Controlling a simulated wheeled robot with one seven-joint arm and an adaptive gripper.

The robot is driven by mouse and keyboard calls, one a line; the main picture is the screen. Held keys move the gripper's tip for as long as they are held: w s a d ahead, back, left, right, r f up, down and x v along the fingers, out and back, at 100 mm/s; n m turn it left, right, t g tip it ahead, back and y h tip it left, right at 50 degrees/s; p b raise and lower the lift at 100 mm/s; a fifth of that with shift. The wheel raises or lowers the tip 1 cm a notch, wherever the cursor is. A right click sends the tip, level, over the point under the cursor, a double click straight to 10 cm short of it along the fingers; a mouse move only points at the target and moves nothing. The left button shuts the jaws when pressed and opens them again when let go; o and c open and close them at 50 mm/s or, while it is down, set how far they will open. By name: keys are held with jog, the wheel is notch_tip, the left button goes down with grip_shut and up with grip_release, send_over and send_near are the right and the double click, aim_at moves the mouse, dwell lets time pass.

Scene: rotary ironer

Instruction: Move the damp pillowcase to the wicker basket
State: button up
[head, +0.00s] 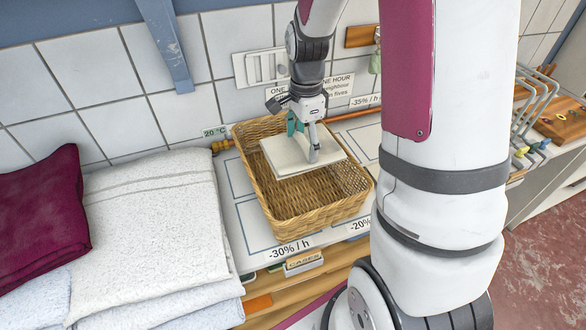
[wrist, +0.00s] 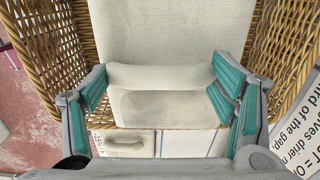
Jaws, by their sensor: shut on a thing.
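The damp pillowcase (head: 290,158) is a folded cream cloth. My gripper (head: 304,138) is shut on it from above and holds it roughly level over the wicker basket (head: 335,208). In the wrist view the pillowcase (wrist: 160,35) has a raised fold between the teal finger pads of my gripper (wrist: 160,85). The woven basket walls (wrist: 45,45) show on both sides of it. Bare basket floor shows below the cloth in the head view. I cannot tell whether the cloth is above the rim or just inside it.
A stack of white folded linen (head: 150,230) stands left of the basket, with a maroon cloth (head: 45,205) on it. The basket sits on a counter with marked rectangles and percent labels (head: 288,249). A tiled wall (head: 60,80) is close behind. A wire rack (head: 535,105) stands right.

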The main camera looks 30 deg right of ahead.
jog(key=shift+f, duration=0.15)
jog(key=o, duration=1.3)
jog(key=shift+o, duration=0.2)
notch_tip(320, 180, up, 12)
